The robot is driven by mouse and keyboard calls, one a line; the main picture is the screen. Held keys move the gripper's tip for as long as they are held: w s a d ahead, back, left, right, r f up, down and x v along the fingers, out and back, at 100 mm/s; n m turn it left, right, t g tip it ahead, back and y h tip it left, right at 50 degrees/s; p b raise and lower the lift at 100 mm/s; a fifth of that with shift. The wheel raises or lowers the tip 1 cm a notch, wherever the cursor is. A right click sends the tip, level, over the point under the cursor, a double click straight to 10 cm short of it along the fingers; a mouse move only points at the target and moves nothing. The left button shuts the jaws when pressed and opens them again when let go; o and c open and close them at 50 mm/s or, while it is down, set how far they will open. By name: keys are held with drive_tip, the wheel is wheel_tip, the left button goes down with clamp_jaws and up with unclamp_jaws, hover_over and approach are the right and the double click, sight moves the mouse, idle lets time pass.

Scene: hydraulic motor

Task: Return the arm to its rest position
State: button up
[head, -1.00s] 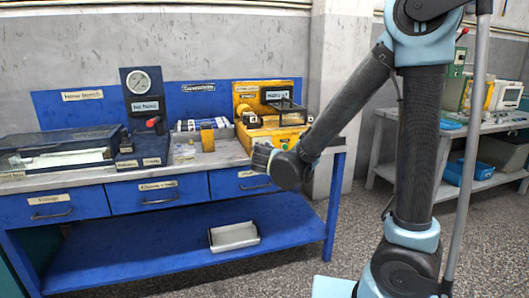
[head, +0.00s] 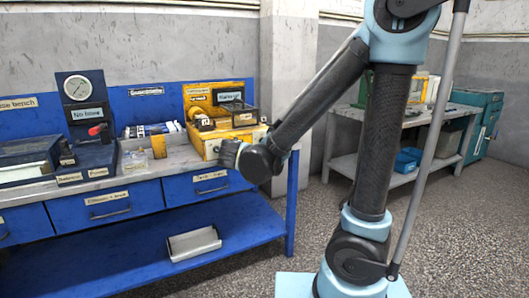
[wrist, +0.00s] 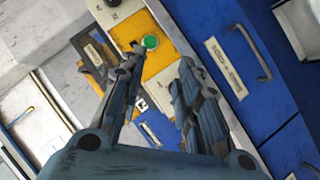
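My arm is bent in the head view, with the upper links at the right. The forearm runs down and left to the wrist. My gripper (head: 230,154) is in front of the blue bench's (head: 250,228) right end, near the yellow test unit (head: 205,140); its fingers are too small to read there. In the wrist view the two fingers of my gripper (wrist: 160,58) stand apart with nothing between them. Behind them are a yellow panel with a green button (wrist: 151,42) and a blue drawer front (wrist: 230,70).
On the bench are a pressure gauge stand (head: 86,120), a clear-lidded tray (head: 28,160) and a small yellow block (head: 159,147). A grey tray (head: 194,243) lies on the lower shelf. A second table (head: 440,120) stands back right. Open floor lies between.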

drive_tip(key=s+d+f+m+g+h, duration=0.2)
drive_tip(key=d+f+m+g, duration=0.1)
drive_tip(key=d, duration=1.1)
drive_tip(key=s+d+f+m+g+h, duration=0.2)
drive_tip(key=d+m+g+h, duration=0.1)
drive_tip(key=d, duration=1.1)
drive_tip(key=s+d+f+m+g+y, duration=0.1)
drive_tip(key=s+d+f+m+g, duration=0.1)
drive_tip(key=s, duration=0.7)
drive_tip(key=s+d+f+m+g+y, duration=0.2)
drive_tip(key=s+d+f, duration=0.3)
drive_tip(key=s, duration=0.4)
drive_tip(key=shift+s+d+m+g, duration=0.25)
drive_tip(key=shift+d+m+g, duration=0.15)
drive_tip(key=shift+d+g, duration=0.25)
